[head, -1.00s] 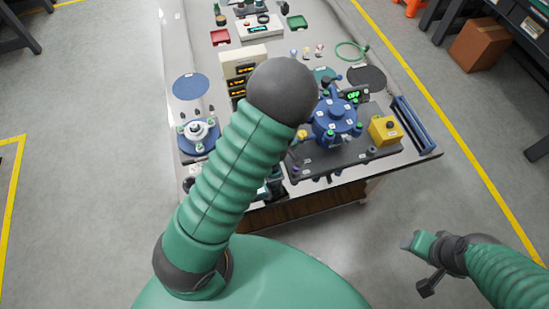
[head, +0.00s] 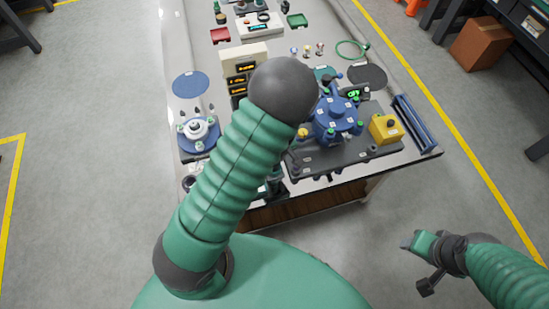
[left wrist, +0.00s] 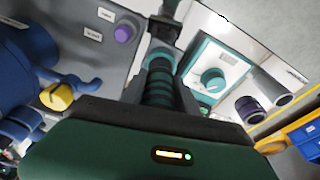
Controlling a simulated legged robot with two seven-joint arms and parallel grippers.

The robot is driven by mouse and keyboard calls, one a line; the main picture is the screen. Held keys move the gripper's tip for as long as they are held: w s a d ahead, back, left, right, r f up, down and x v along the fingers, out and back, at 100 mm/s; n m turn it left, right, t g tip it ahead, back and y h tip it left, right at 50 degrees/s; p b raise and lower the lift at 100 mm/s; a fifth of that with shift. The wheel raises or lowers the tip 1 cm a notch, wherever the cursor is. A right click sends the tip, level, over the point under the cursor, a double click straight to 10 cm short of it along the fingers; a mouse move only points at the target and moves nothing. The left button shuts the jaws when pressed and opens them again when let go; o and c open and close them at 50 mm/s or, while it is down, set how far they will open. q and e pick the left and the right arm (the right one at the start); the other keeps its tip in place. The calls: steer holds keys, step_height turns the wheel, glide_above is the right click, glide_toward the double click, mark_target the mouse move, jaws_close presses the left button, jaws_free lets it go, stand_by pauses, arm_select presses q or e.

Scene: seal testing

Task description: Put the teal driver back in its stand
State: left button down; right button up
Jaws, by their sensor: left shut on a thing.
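In the left wrist view, a dark ridged tool with a teal collar, which looks like the teal driver (left wrist: 160,62), stands out ahead of my left gripper (left wrist: 158,92). The gripper is shut on it; the fingertips are hard to make out. A white panel with a teal border (left wrist: 196,62) and a round teal dial lies just right of the driver. I cannot tell whether it belongs to the stand. In the head view my left forearm hides most of this gripper. My right gripper (head: 425,262) hangs empty off the bench's front right; its jaw opening is unclear.
A blue round fixture (head: 336,118) stands on a dark plate near a yellow box (head: 384,128). In the left wrist view a purple knob (left wrist: 123,34) is on the left plate, and a purple-ringed holder (left wrist: 250,108) is at right.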

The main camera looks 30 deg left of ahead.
arm_select(q)
steer(key=shift+f, duration=0.1)
stand_by(0.6)
steer(key=c, duration=0.8)
jaws_free()
steer(key=shift+c, duration=0.2)
step_height(320, 180, up, 9)
steer(key=p, duration=0.8)
steer(key=shift+p, duration=0.4)
